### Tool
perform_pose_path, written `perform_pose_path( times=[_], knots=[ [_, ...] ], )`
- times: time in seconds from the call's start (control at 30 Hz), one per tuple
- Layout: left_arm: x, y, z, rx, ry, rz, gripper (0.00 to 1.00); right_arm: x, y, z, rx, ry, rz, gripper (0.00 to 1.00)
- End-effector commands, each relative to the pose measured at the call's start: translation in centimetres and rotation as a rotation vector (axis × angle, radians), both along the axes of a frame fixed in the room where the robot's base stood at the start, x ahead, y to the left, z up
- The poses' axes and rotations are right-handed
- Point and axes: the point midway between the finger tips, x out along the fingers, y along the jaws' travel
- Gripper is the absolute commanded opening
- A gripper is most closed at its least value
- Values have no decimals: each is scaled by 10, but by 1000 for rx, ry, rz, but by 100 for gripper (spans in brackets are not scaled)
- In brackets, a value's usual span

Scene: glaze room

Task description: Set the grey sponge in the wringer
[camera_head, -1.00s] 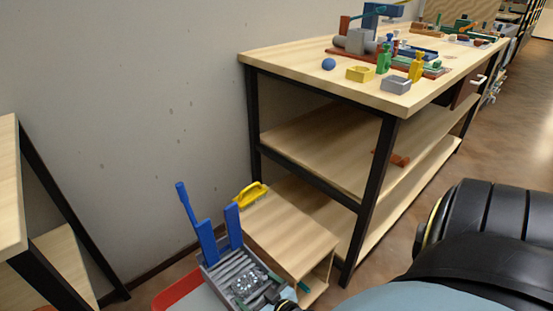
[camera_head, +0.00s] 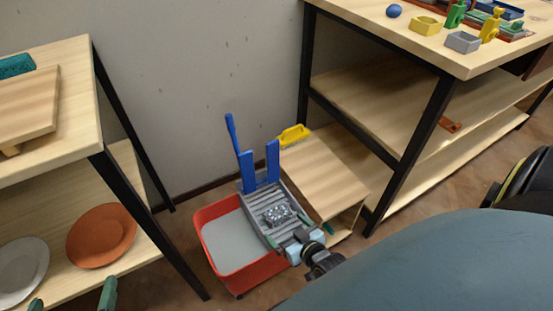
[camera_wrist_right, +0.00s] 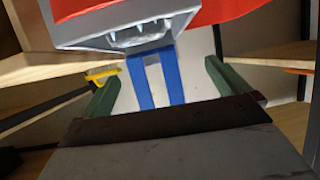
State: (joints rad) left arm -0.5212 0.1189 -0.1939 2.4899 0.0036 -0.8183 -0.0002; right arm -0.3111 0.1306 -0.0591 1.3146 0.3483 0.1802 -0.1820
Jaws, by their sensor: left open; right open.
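The grey wringer (camera_head: 259,207), with slats and blue uprights (camera_head: 273,160), sits over the right side of a red bucket (camera_head: 213,255). A speckled grey block (camera_head: 278,214) lies on its slats; it may be the grey sponge, but I cannot be sure. My right gripper (camera_head: 308,240) is at the wringer's near right end, partly hidden by its own wrist. In the right wrist view its green fingers (camera_wrist_right: 165,88) are apart and empty, with the wringer (camera_wrist_right: 130,40) beyond. My left gripper (camera_head: 72,299) is open at the lower left, before the left shelf.
A low wooden stand (camera_head: 322,172) holds a yellow brush (camera_head: 294,136) right of the wringer. The left shelf unit carries a teal sponge (camera_head: 15,66), a board (camera_head: 28,100) and an orange plate (camera_head: 101,236). A long workbench (camera_head: 420,45) stands at the right.

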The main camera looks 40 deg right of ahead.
Motion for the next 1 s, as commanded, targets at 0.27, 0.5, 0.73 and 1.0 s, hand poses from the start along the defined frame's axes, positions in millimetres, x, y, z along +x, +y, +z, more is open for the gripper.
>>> perform_pose_path(
  times=[0.27,0.5,0.73,1.0],
  knots=[
    [0,0,0,0,-1,0,100,19,74,113,16,6,188,100],
    [0,0,0,0,-1,1,100,0,107,220,-10,19,255,100],
    [0,0,0,0,-2,0,100,-23,112,278,-22,29,254,100],
    [0,0,0,-1,-3,0,100,-27,111,286,-24,32,250,100]
  ],
)
